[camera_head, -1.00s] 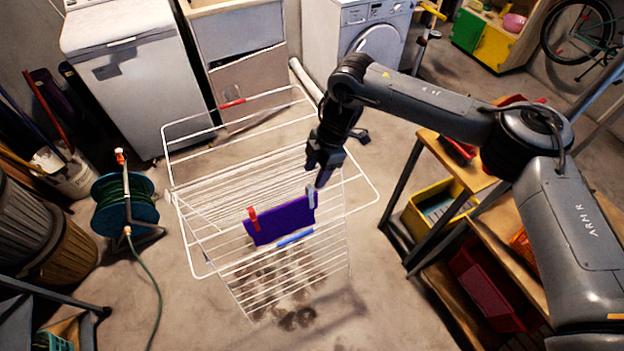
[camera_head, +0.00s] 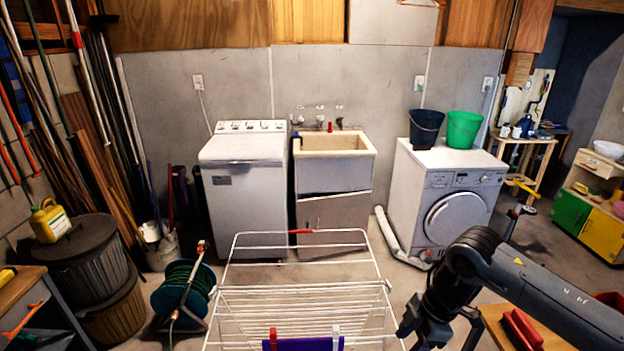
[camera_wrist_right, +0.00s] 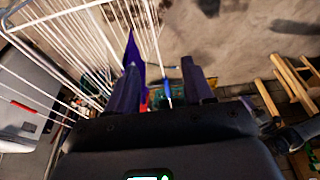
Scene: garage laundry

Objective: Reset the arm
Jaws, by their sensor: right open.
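My right gripper (camera_head: 438,332) is at the bottom of the head view, just right of the drying rack. In the right wrist view my right gripper (camera_wrist_right: 162,82) has its two fingers apart with nothing held between them. A purple cloth (camera_head: 308,345) hangs on the white drying rack (camera_head: 300,300), cut off by the bottom edge. A red clothespin (camera_head: 273,338) and a white one (camera_head: 335,336) sit on it. The cloth also shows edge-on beyond the fingers in the wrist view (camera_wrist_right: 131,50). My left gripper is in neither view.
A wooden shelf (camera_head: 497,325) with a red item stands beneath my right arm. A washer (camera_head: 245,185), a sink (camera_head: 333,160) and a front-loader (camera_head: 450,195) line the back wall. A hose reel (camera_head: 183,290) stands left of the rack.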

